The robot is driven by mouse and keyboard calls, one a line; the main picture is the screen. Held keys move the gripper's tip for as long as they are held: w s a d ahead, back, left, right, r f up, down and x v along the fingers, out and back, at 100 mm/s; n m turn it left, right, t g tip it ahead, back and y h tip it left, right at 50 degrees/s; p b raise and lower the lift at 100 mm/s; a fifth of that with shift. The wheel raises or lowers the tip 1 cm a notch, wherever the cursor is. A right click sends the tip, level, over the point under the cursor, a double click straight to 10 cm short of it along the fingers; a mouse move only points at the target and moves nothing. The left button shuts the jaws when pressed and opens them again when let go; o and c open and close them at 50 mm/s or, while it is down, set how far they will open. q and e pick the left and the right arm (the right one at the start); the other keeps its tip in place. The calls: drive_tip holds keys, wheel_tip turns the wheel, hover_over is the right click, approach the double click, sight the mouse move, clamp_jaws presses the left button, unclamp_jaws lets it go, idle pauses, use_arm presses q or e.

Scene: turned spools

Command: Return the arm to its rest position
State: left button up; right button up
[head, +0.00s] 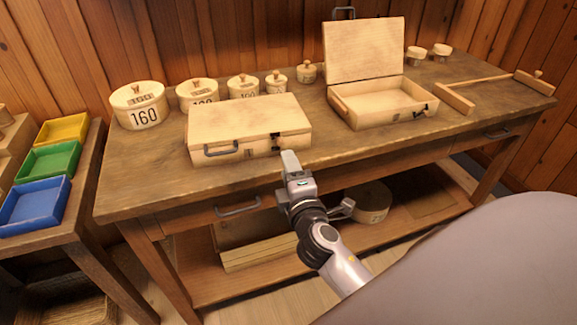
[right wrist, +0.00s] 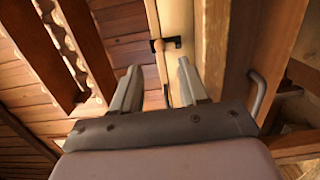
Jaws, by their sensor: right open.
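My right gripper (head: 290,160) is in front of the workbench's front edge, by the closed wooden case (head: 250,118). In the right wrist view its two fingers (right wrist: 160,72) stand apart with nothing held between them. The case's dark latch (right wrist: 165,44) shows beyond the fingertips. In the head view the fingers overlap the area just below the case's front right; I cannot tell the exact gap. My left gripper is in neither view.
A drawer handle (head: 238,207) juts out near my right arm. A side table with coloured trays (head: 50,160) stands left.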

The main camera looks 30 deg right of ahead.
idle(0.3)
drive_tip(key=s+a+f+m+g+y, duration=0.3)
drive_tip(key=s+f+m, duration=0.3)
drive_tip(key=s+f, duration=0.3)
drive_tip(key=s+a+f+m+g+y, duration=0.3)
drive_tip(key=s+a+f+m+y, duration=0.2)
drive_tip(key=s+f, duration=0.5)
drive_tip(key=shift+s+a+f+m+g, duration=0.2)
drive_tip(key=shift+a+f+m+g, duration=0.15)
drive_tip(key=shift+a+m, duration=0.25)
idle(0.6)
drive_tip(key=shift+d, duration=0.1)
